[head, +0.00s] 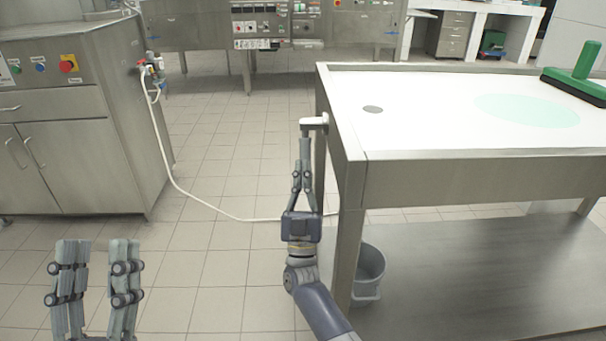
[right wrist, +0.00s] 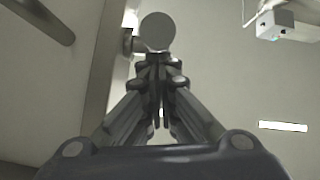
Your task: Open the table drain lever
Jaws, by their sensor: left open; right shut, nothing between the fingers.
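The table drain lever (head: 313,121) is a short light-coloured handle sticking out to the left from the table's side, just below the top. In the right wrist view its round grey end (right wrist: 157,32) shows just beyond my fingertips. My right gripper (head: 304,140) is shut and empty, pointing up with its tips right at the lever's outer end. I cannot tell whether they touch it. My left gripper (head: 97,250) is open and empty at the lower left, well away from the table.
A grey bucket (head: 369,262) stands beneath the table, behind its front leg. A green squeegee-like tool (head: 580,80) lies on the table's far right. A steel cabinet (head: 75,130) stands at left, with a white hose (head: 190,197) across the floor. Tiled floor between is otherwise clear.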

